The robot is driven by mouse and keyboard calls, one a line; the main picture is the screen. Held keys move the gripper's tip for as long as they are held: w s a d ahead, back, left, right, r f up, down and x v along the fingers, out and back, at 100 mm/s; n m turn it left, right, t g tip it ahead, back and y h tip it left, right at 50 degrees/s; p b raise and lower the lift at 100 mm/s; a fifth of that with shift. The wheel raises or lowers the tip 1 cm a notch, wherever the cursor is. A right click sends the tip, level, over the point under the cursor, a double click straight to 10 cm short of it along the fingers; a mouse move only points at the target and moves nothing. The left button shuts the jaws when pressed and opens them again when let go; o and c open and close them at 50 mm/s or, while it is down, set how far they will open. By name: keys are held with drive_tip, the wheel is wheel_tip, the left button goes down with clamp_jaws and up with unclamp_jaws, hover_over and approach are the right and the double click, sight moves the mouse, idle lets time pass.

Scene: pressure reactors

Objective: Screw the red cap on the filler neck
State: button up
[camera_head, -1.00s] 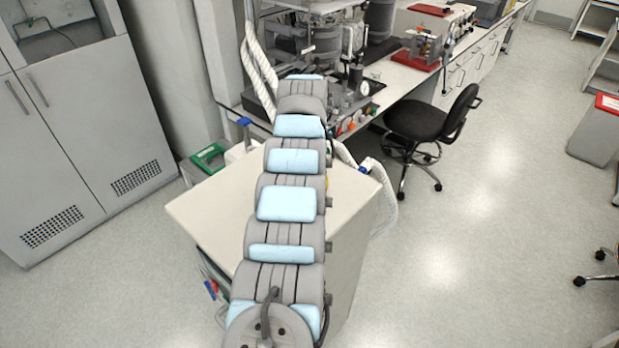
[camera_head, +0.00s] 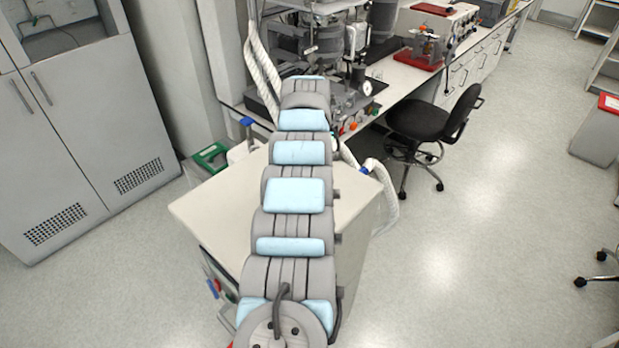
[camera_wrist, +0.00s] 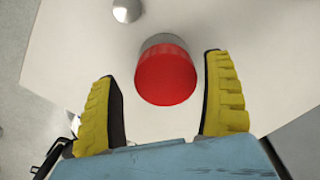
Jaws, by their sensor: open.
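The red cap (camera_wrist: 166,78) shows in the wrist view, above the middle of the picture, between the fingers of my gripper. A grey cylindrical part (camera_wrist: 163,38), which looks like the filler neck, shows right behind the cap and lines up with it. I cannot tell how far the cap is screwed on. My gripper (camera_wrist: 160,68) is open, with a yellow ribbed finger on each side of the cap and a visible gap to both. In the head view my arm hides the gripper, cap and neck.
A white-topped cabinet (camera_head: 215,205) stands under my arm. Reactor equipment (camera_head: 357,88) and a white hose (camera_head: 262,62) are at the far end of the arm. A black chair (camera_head: 425,118) stands to the right. A rounded metal part (camera_wrist: 126,10) is near the cap.

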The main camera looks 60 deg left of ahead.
drive_tip(key=n, duration=1)
drive_tip(key=shift+n, duration=0.4)
